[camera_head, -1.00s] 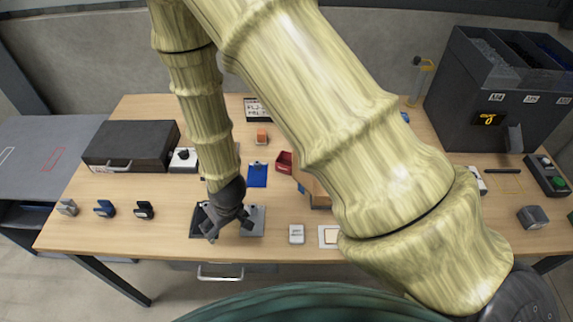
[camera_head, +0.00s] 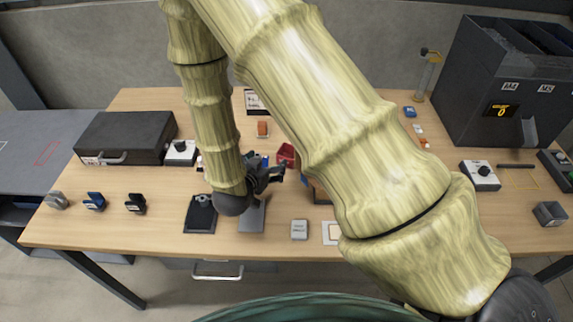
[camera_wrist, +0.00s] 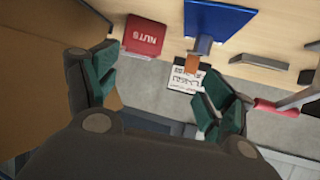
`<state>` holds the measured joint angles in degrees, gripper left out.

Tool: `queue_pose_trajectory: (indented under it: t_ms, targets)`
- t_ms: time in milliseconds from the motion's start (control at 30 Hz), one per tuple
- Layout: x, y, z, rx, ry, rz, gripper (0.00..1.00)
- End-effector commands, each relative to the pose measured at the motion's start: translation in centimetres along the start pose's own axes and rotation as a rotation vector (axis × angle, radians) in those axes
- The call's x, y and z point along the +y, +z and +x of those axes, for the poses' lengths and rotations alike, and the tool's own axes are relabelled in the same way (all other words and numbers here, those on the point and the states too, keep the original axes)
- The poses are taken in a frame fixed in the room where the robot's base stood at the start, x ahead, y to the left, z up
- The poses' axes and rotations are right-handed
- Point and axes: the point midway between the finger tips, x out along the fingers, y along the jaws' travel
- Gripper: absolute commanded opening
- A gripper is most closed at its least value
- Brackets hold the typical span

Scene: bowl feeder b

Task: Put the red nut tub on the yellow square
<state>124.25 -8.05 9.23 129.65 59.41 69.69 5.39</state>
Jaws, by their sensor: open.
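The red nut tub (camera_head: 286,154) stands near the middle of the table, just left of my arm link. In the wrist view the red tub (camera_wrist: 145,36), lettered NUTS, shows at the upper left, beyond my fingers. My gripper (camera_head: 277,171) is close to the tub on its near side in the head view, pointing right. In the wrist view my gripper (camera_wrist: 160,95) has its two fingers wide apart with nothing between them. A thin yellow outline (camera_head: 533,178) lies on the table at the far right, below a black bar; it looks empty.
A brown box (camera_head: 318,190) stands right of the tub, partly behind my arm. A blue panel (camera_wrist: 220,18) is beside the tub. A dark feeder (camera_head: 500,100) stands at the back right. A grey box (camera_head: 299,229) and a pale square (camera_head: 331,232) lie at the front.

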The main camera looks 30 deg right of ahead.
Motion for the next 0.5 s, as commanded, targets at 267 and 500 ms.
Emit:
queue_pose_trajectory:
  t_ms: [267, 500]
  targets:
    - [2.1, -0.2, 1.0, 0.062, 0.086, 0.009, 0.82]
    - [2.3, -0.4, 3.7, 0.062, 0.085, 0.008, 0.82]
